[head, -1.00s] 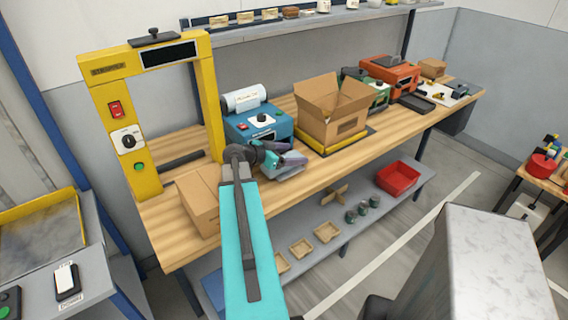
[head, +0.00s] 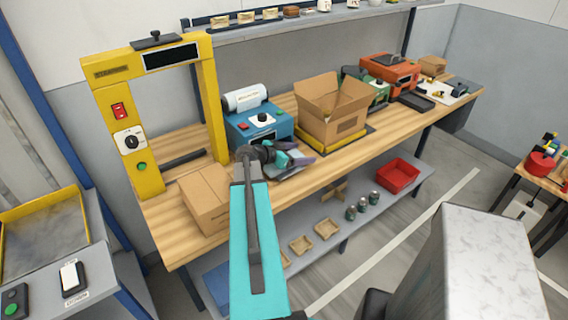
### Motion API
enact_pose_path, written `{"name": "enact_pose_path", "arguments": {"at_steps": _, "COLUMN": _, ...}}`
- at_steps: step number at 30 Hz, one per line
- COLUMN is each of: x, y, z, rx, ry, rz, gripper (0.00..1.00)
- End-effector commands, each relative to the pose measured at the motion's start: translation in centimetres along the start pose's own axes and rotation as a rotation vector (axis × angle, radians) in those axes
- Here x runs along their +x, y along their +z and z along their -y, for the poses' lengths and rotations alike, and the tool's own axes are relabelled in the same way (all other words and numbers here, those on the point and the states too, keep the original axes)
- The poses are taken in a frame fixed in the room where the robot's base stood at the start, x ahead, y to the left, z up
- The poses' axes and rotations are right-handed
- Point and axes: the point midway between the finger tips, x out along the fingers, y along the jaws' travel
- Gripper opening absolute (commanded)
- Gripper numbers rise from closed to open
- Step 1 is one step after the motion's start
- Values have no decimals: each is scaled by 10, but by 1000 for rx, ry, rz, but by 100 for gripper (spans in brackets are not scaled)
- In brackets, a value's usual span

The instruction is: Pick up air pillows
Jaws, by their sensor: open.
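A blue machine (head: 258,124) with a white labelled roll (head: 242,99) on top stands on the wooden bench; the label is too small to read surely. My gripper (head: 308,161) is open, low in front of this machine, with its jaws pointing right. A flat grey piece (head: 285,173) shows under and beside the jaws; I cannot tell whether it is a tray or air pillows. My gripper and wrist hide part of this spot, and no air pillow is clearly seen. I cannot tell whether the jaws touch anything.
An open carton (head: 328,125) stands right of the machine. A closed carton (head: 205,199) and a yellow strapping frame (head: 214,105) stand left. A red bin (head: 397,176) and small trays sit on the lower shelf. The bench front right of my gripper is mostly clear.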

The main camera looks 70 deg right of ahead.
Motion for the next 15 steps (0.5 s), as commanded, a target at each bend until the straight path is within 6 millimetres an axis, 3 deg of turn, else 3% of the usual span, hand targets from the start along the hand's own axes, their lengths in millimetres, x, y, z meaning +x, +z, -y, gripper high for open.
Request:
{"name": "enact_pose_path", "arguments": {"at_steps": 2, "x": 0, "y": 0, "z": 0, "rx": 0, "ry": 0, "rz": 0, "gripper": 73}}
{"name": "enact_pose_path", "arguments": {"at_steps": 9, "x": 0, "y": 0, "z": 0, "rx": 0, "ry": 1, "rz": 0, "gripper": 33}}
{"name": "enact_pose_path", "arguments": {"at_steps": 15, "x": 0, "y": 0, "z": 0, "rx": 0, "ry": 1, "rz": 0, "gripper": 33}}
